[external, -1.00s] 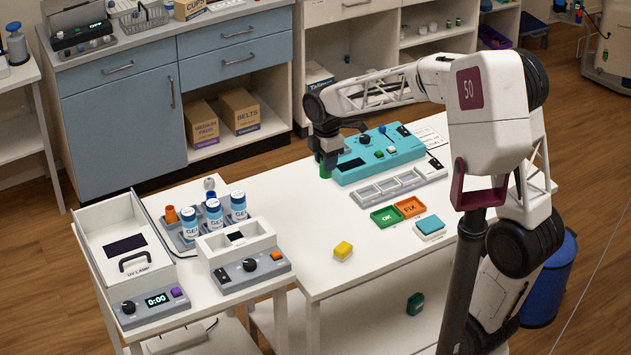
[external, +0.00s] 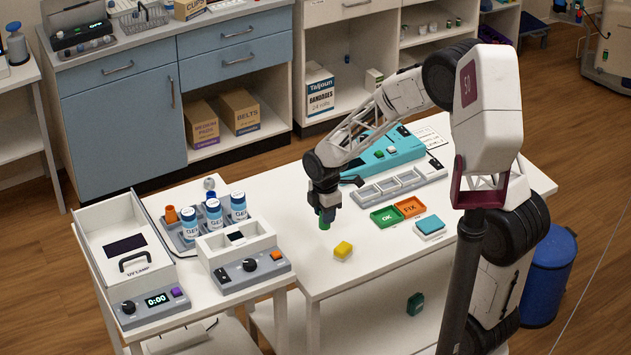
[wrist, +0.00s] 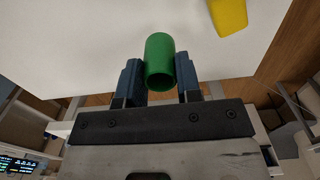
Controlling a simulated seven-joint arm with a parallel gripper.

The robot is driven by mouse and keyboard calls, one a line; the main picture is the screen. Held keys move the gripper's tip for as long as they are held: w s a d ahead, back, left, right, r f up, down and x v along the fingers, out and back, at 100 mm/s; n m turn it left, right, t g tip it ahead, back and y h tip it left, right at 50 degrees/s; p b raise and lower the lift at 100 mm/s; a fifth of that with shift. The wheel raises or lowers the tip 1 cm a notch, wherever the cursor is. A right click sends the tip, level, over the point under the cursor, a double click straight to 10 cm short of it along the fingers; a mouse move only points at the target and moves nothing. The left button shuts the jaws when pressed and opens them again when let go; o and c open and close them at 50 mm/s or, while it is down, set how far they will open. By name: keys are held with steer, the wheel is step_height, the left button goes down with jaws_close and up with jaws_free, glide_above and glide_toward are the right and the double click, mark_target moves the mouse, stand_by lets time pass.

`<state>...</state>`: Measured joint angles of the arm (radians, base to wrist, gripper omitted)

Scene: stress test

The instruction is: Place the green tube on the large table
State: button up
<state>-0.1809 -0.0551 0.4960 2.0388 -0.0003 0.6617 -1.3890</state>
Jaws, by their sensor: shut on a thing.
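My gripper (external: 325,212) is shut on the green tube (external: 324,224) over the left part of the large white table (external: 340,283), behind the yellow block. In the wrist view the green tube (wrist: 159,62) sits between the two blue fingers of my gripper (wrist: 160,82), with its round end sticking out past them. The tube points down towards the white tabletop (wrist: 80,40). I cannot tell whether its lower end touches the table.
A yellow block (external: 343,250) lies just in front of the tube. Green and orange trays (external: 398,212), a teal block (external: 430,226) and a teal device (external: 385,160) stand to the right and behind. A smaller table with a lamp box (external: 126,245) is at left.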

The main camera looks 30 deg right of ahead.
steer(key=shift+w, duration=0.15)
stand_by(0.4)
steer(key=w+a, duration=0.1)
steer(key=w, duration=0.4)
steer(key=w+a+f, duration=0.1)
steer(key=w, duration=0.9)
steer(key=shift+w+a+f, duration=0.25)
steer(key=shift+w+a, duration=0.05)
steer(key=shift+a, duration=0.1)
steer(key=shift+f, duration=1.8)
steer(key=shift+f, duration=0.15)
steer(key=o, duration=0.9)
steer(key=shift+r, duration=0.2)
